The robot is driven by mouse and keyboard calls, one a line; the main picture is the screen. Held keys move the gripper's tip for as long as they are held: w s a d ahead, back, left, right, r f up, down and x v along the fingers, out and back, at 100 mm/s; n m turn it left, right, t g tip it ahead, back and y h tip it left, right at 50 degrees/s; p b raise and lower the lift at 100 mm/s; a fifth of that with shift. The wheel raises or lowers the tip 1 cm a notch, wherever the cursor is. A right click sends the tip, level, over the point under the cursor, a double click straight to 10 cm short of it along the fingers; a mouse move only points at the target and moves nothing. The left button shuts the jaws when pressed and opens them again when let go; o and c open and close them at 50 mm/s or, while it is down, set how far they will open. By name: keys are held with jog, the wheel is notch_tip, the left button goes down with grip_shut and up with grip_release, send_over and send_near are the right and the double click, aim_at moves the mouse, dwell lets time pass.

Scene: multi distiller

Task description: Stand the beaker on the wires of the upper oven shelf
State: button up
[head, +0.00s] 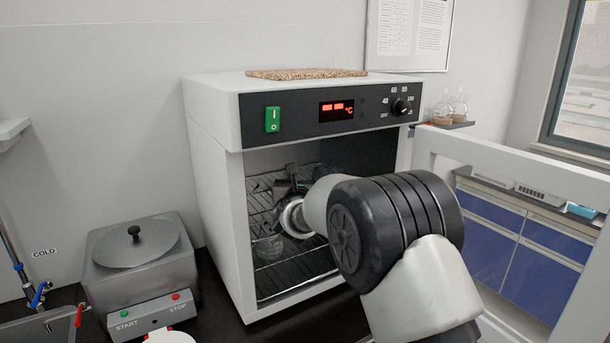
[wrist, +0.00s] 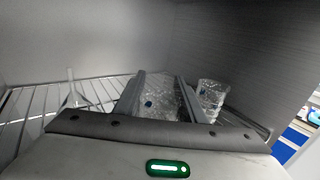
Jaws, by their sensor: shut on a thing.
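My gripper (wrist: 162,88) reaches into the open oven (head: 222,190). In the wrist view its two fingers stand on either side of a clear glass beaker (wrist: 166,97) with a small blue mark, and they are shut on it. In the head view my gripper (head: 288,186) is partly hidden by my own arm, and the held beaker is not clearly made out. Oven shelf wires (wrist: 32,108) show in the wrist view, left of the gripper. I cannot tell whether the beaker's base touches any wires.
A glass funnel (wrist: 72,92) stands on the wires to the left. Another clear glass vessel (wrist: 212,94) is close to the right finger. Clear glassware (head: 269,245) shows low in the oven in the head view. The oven door (head: 510,160) stands open at the right.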

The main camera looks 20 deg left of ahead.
jog(key=shift+f, duration=0.1)
jog(key=shift+f, duration=0.1)
jog(key=o, duration=1.1)
jog(key=shift+r, duration=0.25)
